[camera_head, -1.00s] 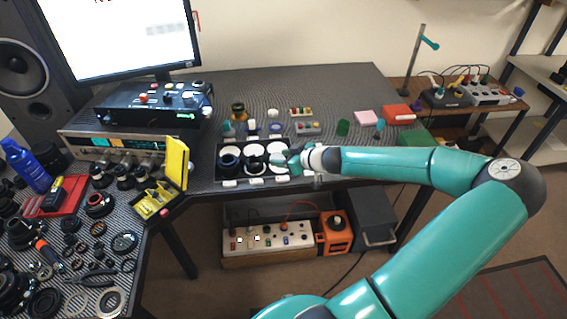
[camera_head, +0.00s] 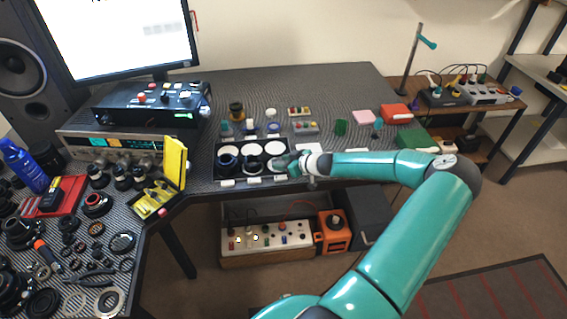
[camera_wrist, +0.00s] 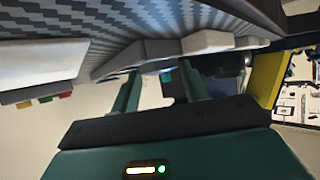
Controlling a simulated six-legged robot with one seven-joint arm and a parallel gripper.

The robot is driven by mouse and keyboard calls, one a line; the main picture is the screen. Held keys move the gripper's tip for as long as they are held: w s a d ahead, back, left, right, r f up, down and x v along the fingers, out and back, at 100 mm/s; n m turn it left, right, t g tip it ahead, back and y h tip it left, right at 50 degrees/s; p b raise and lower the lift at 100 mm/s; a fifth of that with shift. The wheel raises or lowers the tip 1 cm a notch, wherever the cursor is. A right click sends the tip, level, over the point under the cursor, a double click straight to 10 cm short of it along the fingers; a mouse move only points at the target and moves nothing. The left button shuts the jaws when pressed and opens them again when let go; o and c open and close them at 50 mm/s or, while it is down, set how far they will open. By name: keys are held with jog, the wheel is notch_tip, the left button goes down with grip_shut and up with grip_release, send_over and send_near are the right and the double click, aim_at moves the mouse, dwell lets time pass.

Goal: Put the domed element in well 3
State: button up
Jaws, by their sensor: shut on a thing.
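A black tray (camera_head: 218,172) with two rows of round wells stands at the bench's front edge. Its back row shows white discs. Dark ring-shaped parts sit in the front row at the left (camera_head: 228,162) and middle (camera_head: 252,165). My gripper (camera_head: 282,164) is at the right end of the front row, low over the tray. In the wrist view my gripper (camera_wrist: 160,80) shows two teal fingers. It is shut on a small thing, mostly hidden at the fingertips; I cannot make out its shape. I cannot read well numbers or pick out the domed element.
Small jars and blocks stand behind the tray, with a pink block (camera_head: 363,117) and red box (camera_head: 397,113) further right. An open yellow case (camera_head: 172,160) stands to the left. Lens parts crowd the left bench. The back middle of the bench is clear.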

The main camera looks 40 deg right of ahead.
jog(key=o, duration=1)
jog(key=v, duration=1.2)
jog(key=shift+a, duration=0.1)
jog(key=w+a+r+n+g, duration=0.1)
jog(key=a+r+g, duration=0.25)
jog(key=a, duration=0.75)
jog(key=w+a+r+n+g, duration=0.15)
jog(key=a+g, duration=0.35)
jog(key=a, duration=0.5)
jog(key=s+a+r+m+t+h, duration=0.1)
jog(key=s+a+r+m, duration=0.1)
jog(key=s+a+r, duration=0.6)
jog(key=s+a+r+m+t+h, duration=0.1)
jog(key=s+a+r+m, duration=0.1)
jog(key=s+a+r, duration=0.6)
notch_tip(320, 180, up, 7)
jog(key=a, duration=0.3)
jog(key=shift+s+m, duration=0.3)
jog(key=shift+m, duration=0.05)
